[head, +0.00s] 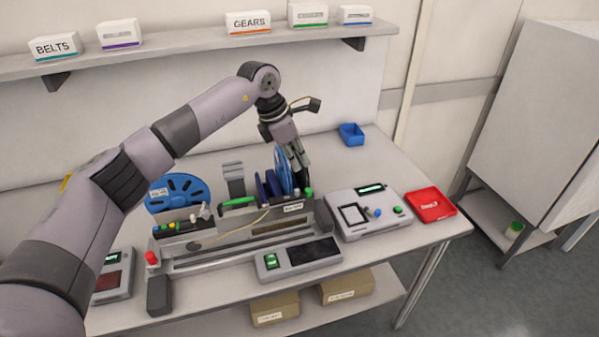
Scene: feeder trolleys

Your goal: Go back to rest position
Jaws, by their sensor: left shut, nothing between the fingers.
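My left arm comes in from the left and reaches over the workbench (405,238). My left gripper (302,180) is at its end, pointing down. It is shut, with nothing seen in its fingers. The fingertips are just right of the blue reels (282,165) that stand upright in the feeder trolley (225,258). I cannot tell whether they touch anything there. My right gripper is not in view.
A grey device (360,228), a red tray (431,206) and a blue bin (351,134) stand on the bench's right side. A shelf (190,50) with labelled boxes runs along the wall. A white cabinet (540,110) stands at the right, with open floor before it.

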